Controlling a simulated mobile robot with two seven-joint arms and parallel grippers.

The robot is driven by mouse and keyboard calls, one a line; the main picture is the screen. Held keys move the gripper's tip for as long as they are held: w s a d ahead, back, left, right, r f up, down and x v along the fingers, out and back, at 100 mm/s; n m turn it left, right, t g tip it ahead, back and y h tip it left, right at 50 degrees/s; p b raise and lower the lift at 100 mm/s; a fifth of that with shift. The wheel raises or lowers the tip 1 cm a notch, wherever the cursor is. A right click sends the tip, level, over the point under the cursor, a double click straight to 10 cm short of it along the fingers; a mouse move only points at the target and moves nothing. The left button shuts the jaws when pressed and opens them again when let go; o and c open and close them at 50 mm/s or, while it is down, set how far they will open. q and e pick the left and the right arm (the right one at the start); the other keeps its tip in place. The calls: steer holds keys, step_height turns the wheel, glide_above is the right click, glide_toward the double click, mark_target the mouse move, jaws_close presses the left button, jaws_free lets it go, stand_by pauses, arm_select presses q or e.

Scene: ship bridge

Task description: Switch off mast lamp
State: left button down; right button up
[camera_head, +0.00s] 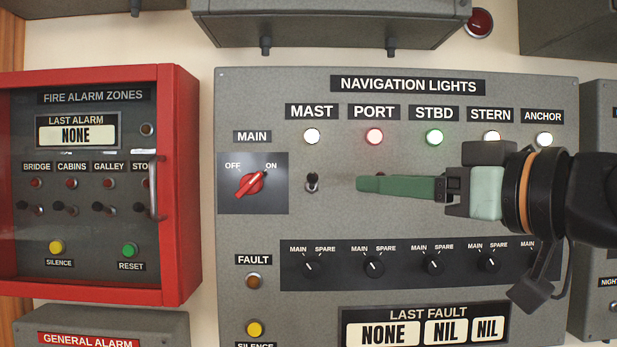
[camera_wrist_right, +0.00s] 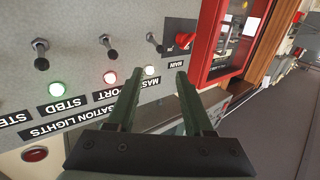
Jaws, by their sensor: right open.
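The mast lamp (camera_head: 312,136) glows white under the MAST label on the grey navigation lights panel (camera_head: 400,220). The mast toggle switch (camera_head: 312,183) sits straight below it; both the lamp (camera_wrist_right: 151,70) and the toggle (camera_wrist_right: 155,43) show in the right wrist view. My right gripper (camera_head: 360,184) reaches in from the right, its green fingertips just right of the mast toggle and apart from it. In the right wrist view its fingers (camera_wrist_right: 158,76) are spread and empty, with the toggle beyond the gap between them. My left gripper is out of view.
The red MAIN knob (camera_head: 250,183) is left of the mast toggle, turned toward ON. The port lamp (camera_head: 374,136) and starboard lamp (camera_head: 434,137) are lit. My right gripper hides the other toggles mostly. A red fire alarm box (camera_head: 180,190) stands out at left.

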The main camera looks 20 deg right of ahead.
mark_target(316, 178)
steer(key=p+x, duration=0.3)
steer(key=x, duration=0.8)
steer(key=shift+w+r, duration=0.15)
steer(key=shift+w+a, duration=0.25)
steer(key=shift+w, duration=0.3)
jaws_close()
